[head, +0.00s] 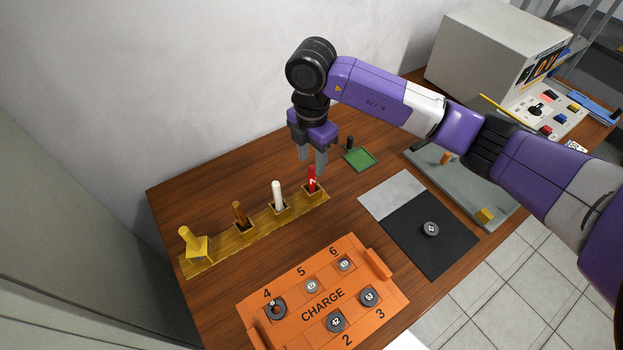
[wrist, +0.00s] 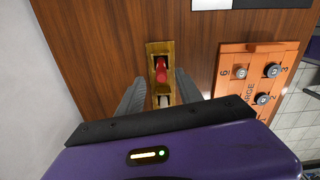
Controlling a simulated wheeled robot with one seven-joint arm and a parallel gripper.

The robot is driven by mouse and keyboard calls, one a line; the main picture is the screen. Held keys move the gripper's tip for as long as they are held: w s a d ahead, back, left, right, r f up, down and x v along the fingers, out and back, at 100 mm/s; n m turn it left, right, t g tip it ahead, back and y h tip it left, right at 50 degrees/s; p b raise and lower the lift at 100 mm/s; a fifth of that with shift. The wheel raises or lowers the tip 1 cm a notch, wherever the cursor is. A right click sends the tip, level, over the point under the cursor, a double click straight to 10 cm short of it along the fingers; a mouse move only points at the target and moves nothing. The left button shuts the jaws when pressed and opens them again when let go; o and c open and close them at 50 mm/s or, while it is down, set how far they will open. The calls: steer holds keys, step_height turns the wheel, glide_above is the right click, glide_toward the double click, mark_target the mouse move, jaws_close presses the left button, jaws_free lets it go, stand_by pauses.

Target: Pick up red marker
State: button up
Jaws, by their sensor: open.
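The red marker (head: 312,179) stands upright in the right-hand socket of a long wooden holder (head: 258,222) in the head view. In the wrist view the red marker (wrist: 161,70) shows between and just beyond the fingertips. My gripper (head: 312,168) is open and empty, pointing down above and close to the red marker. In the wrist view its two fingers (wrist: 160,82) lie on either side of the holder. Whether a finger touches the marker I cannot tell.
A white marker (head: 278,195), a brown marker (head: 240,214) and a yellow piece (head: 190,240) stand in the same holder. An orange CHARGE tray (head: 355,250) with several discs lies in front. A green tray (head: 360,159) is at the back right. A wall rises behind.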

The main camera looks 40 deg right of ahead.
mark_target(312, 167)
step_height(312, 167, down, 5)
steer(key=shift+s+a+r+p, duration=0.1)
steer(key=shift+s+p, duration=0.05)
steer(key=shift+p, duration=0.4)
jaws_close()
